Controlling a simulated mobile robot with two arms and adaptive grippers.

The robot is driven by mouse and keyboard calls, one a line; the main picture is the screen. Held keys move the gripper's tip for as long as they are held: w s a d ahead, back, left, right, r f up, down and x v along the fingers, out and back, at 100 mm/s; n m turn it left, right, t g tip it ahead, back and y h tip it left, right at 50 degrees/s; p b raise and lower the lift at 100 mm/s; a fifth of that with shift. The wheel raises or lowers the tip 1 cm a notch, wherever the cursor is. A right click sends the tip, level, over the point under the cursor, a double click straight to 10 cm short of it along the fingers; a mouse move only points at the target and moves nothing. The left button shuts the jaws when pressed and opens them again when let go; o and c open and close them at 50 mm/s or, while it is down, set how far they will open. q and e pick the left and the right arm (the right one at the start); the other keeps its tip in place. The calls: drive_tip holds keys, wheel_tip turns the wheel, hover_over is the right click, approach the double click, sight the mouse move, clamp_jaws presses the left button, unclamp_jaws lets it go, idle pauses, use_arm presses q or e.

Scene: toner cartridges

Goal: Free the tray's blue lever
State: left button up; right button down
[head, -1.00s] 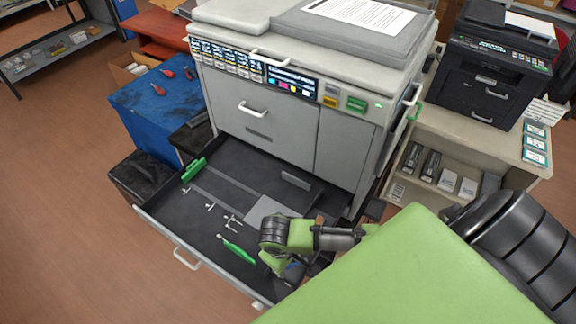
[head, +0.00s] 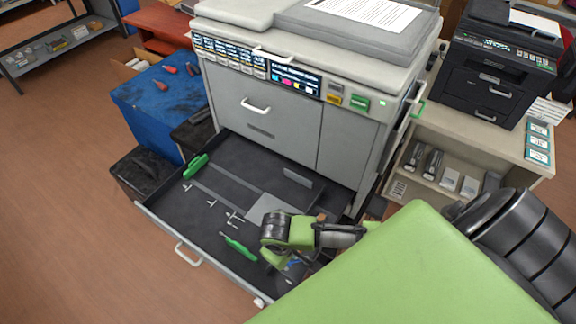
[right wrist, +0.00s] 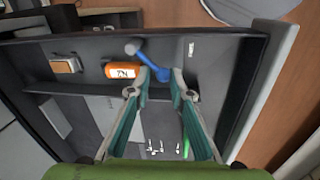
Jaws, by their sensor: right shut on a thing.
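The tray (head: 160,222) is the long dark drawer pulled out from the grey printer. The blue lever (right wrist: 149,62) stands in the tray in the right wrist view, its round knob to the upper left and its wider end between my fingertips. My right gripper (right wrist: 160,78) is shut on that end. In the head view my right gripper (head: 284,268) is low over the tray's right part and mostly hides the lever. An orange cylinder marked "TN" (right wrist: 122,72) lies just left of the lever. My left gripper is not in view.
A green-handled tool (head: 238,248) and several small light pieces (head: 232,218) lie in the tray. A green part (head: 195,166) is at its left side. A small orange and white block (right wrist: 66,64) sits near the tray wall. The printer (head: 262,110) stands behind.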

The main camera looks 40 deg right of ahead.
drive_tip(key=shift+s+d+f, duration=0.1)
drive_tip(key=shift+s+d, duration=0.05)
drive_tip(key=shift+s, duration=0.25)
drive_tip(key=shift+n, duration=0.3)
drive_tip(key=shift+s+n, duration=0.65)
drive_tip(key=shift+n, duration=0.45)
drive_tip(key=shift+s+n+t, duration=0.2)
drive_tip(key=shift+s+n, duration=0.15)
drive_tip(key=shift+n, duration=0.5)
drive_tip(key=shift+s+n+t, duration=0.2)
drive_tip(key=shift+s+n, duration=0.15)
drive_tip(key=shift+n, duration=0.5)
drive_tip(key=c, duration=1.8)
unclamp_jaws()
drive_tip(key=shift+s, duration=0.1)
drive_tip(key=shift+o, duration=0.2)
